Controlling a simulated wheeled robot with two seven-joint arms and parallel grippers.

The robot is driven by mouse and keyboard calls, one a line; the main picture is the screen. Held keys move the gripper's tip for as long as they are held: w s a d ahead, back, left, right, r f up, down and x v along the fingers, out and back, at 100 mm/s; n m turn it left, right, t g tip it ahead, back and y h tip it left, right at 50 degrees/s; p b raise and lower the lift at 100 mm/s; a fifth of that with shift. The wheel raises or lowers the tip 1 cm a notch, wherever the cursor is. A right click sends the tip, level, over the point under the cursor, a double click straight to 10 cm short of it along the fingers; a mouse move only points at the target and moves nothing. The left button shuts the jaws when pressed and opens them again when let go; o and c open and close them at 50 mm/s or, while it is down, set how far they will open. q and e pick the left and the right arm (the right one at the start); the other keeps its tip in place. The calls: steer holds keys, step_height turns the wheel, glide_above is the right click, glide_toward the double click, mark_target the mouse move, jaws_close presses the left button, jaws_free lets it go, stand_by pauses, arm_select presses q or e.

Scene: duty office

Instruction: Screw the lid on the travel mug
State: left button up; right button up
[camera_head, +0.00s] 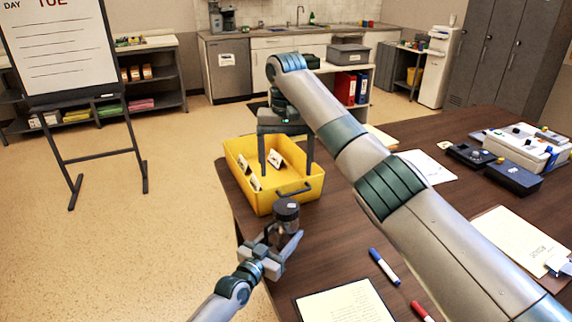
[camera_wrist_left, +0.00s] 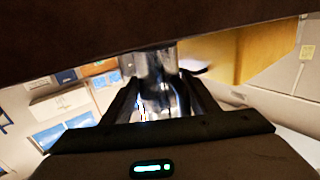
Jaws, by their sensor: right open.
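The travel mug (camera_head: 284,228) stands upright near the table's left edge, in front of the yellow tray. Its dark lid (camera_head: 287,208) sits on top of it; I cannot tell how tightly. My left gripper (camera_head: 277,243) is shut around the mug's body, and its fingers hide part of it. In the left wrist view the shiny mug (camera_wrist_left: 158,85) shows between the fingers of my left gripper (camera_wrist_left: 160,97). My right gripper (camera_head: 286,160) is open and empty, fingers pointing down over the yellow tray, behind and above the mug.
The yellow tray (camera_head: 234,160) holds several small black-and-white items. A blue marker (camera_head: 384,266), a red marker (camera_head: 421,311) and a paper pad (camera_head: 345,303) lie on the table (camera_head: 337,232). Devices (camera_head: 515,150) stand at the right. My right arm crosses above the table.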

arm_select(q)
steer(key=shift+o, duration=1.2)
steer(key=b+v, duration=0.1)
steer(key=v, duration=1.6)
steer(key=shift+s, duration=0.25)
steer(key=shift+a+f, duration=0.1)
